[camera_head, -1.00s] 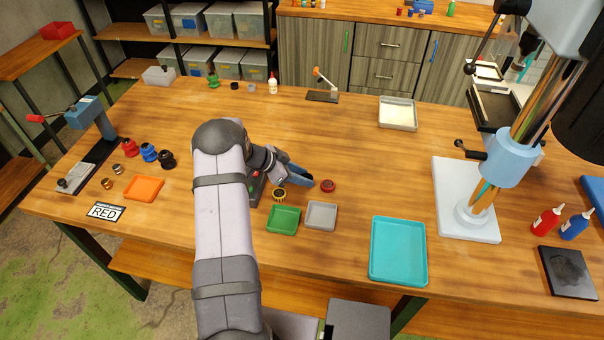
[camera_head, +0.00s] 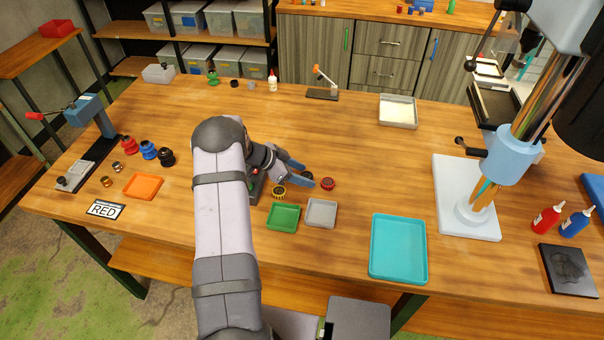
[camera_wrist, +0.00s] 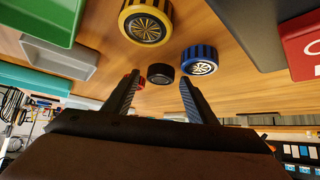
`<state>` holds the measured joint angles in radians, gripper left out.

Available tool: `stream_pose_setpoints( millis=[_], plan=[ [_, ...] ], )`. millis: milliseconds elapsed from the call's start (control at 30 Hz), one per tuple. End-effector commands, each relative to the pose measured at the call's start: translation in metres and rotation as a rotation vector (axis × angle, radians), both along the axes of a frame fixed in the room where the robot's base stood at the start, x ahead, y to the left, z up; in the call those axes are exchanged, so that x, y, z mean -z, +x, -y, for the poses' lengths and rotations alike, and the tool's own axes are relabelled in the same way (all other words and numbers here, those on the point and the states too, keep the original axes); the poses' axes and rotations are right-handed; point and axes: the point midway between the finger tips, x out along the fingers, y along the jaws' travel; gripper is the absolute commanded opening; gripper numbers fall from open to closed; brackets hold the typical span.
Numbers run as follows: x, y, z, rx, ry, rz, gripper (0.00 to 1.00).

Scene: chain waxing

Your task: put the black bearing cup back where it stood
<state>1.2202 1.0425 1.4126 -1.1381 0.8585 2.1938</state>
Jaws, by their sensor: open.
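A small black cup (camera_head: 307,175), which looks like the black bearing cup, stands on the wooden bench by the ends of my gripper's fingers. It also shows as a dark round piece (camera_wrist: 160,74) between the two fingers in the wrist view. My gripper (camera_head: 300,173) is open, its fingers spread to either side of the cup. I cannot tell whether either finger touches it. A red ribbed piece (camera_head: 327,184) stands just right of the cup, partly behind a finger in the wrist view. A yellow ribbed piece (camera_head: 279,192) stands to the left and nearer.
A blue ribbed wheel (camera_wrist: 199,60) is close to a finger in the wrist view. Green (camera_head: 283,217) and grey (camera_head: 321,213) trays lie in front, with a teal tray (camera_head: 398,249) to the right. The bench beyond the cup is clear.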

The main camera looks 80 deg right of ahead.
Motion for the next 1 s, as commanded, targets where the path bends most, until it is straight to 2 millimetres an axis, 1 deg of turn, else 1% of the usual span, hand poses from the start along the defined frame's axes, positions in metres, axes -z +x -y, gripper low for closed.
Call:
stream_pose_setpoints(
  millis=[67, 167, 267, 500, 700, 833, 1000],
  plan=[
    [-0.004, 0.001, 0.000, -0.001, -0.001, 0.000, 0.52],
    [-0.009, 0.009, -0.004, -0.003, -0.004, 0.002, 0.52],
    [-0.019, 0.017, -0.010, -0.003, -0.004, 0.002, 0.52],
    [-0.049, 0.043, -0.027, -0.004, -0.005, 0.002, 0.52],
    [-0.071, 0.061, -0.039, -0.002, -0.003, 0.001, 0.52],
    [-0.081, 0.067, -0.044, -0.002, -0.002, 0.000, 0.52],
    [-0.086, 0.071, -0.047, 0.000, 0.000, 0.000, 0.52]
  ],
)
